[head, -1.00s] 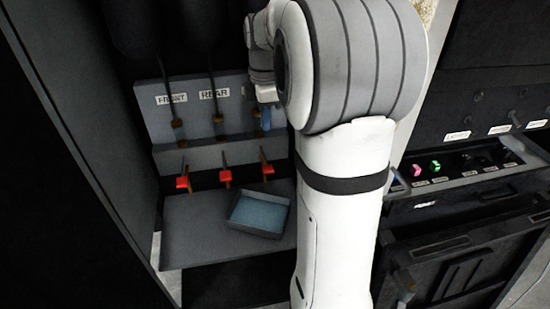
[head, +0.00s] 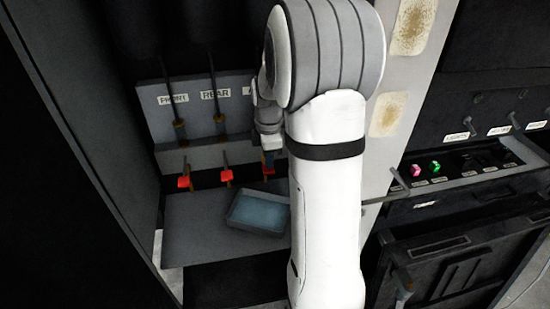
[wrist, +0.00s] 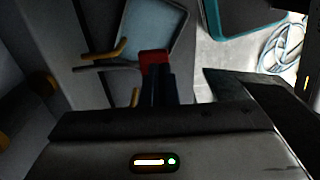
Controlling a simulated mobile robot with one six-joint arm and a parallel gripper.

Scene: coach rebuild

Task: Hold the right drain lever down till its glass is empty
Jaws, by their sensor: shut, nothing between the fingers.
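Three drain levers with red ends stand in a row in the head view: left (head: 184,181), middle (head: 227,175) and right (head: 268,170). My gripper (head: 268,157) is shut and empty, at the right lever's red end, partly covering it. In the wrist view the dark fingers (wrist: 157,75) reach the red lever end (wrist: 153,56). They look touching, but I cannot tell how far the lever is pressed. The right glass is hidden behind my arm, so its level cannot be seen.
A shallow blue-grey tray (head: 233,219) sits on the shelf (head: 190,235) below the levers; its corner also shows in the wrist view (wrist: 178,18). A dark cabinet wall (head: 75,120) stands left. A switch panel (head: 465,168) is at right.

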